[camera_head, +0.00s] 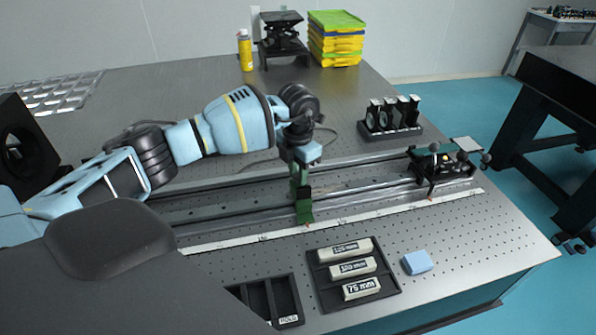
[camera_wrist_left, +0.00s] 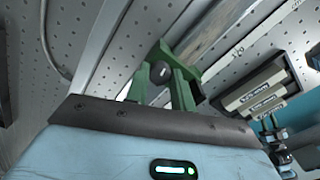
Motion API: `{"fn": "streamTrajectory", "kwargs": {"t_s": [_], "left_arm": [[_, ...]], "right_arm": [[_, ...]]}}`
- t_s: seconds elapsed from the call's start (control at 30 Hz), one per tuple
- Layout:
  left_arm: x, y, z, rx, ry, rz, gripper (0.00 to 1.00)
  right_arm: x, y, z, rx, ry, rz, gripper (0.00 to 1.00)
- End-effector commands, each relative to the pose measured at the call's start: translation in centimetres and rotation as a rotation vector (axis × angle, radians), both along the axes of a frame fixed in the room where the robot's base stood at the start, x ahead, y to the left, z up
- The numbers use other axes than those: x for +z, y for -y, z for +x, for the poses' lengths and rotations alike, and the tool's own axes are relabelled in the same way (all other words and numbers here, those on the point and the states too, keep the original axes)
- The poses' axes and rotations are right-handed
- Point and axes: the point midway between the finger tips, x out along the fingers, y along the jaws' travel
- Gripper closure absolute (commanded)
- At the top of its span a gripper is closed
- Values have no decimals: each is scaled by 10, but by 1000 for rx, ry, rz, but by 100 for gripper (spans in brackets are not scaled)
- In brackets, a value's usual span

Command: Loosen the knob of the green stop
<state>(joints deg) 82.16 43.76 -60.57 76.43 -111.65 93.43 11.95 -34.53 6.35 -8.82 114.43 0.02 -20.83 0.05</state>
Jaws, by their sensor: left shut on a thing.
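The green stop (camera_head: 305,212) sits on the long rail near the middle of the table, with its pointed foot by the white scale strip. My left gripper (camera_head: 300,168) reaches down over it from above and is shut on its knob; the exact contact is small and partly hidden in the head view. In the left wrist view, green parts (camera_wrist_left: 183,92) stand just beyond the gripper's dark front edge, with the dark round knob (camera_wrist_left: 160,70) between them.
A carriage with small knobs (camera_head: 440,165) stands at the rail's right end. A black holder of optics (camera_head: 391,122) is behind the rail. In front are a tray of labelled blocks (camera_head: 318,268), a second black tray (camera_head: 291,318) and a blue block (camera_head: 417,262).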

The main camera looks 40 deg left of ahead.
Motion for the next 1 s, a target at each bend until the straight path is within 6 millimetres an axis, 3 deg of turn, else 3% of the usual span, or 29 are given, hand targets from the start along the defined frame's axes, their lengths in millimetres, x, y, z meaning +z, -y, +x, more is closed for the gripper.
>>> {"fn": "streamTrajectory", "kwargs": {"t_s": [1.0], "left_arm": [[-1, -1, 0, -962, -1, 0, 99]], "right_arm": [[-13, 0, -7, 1, -21, 0, 64]]}}
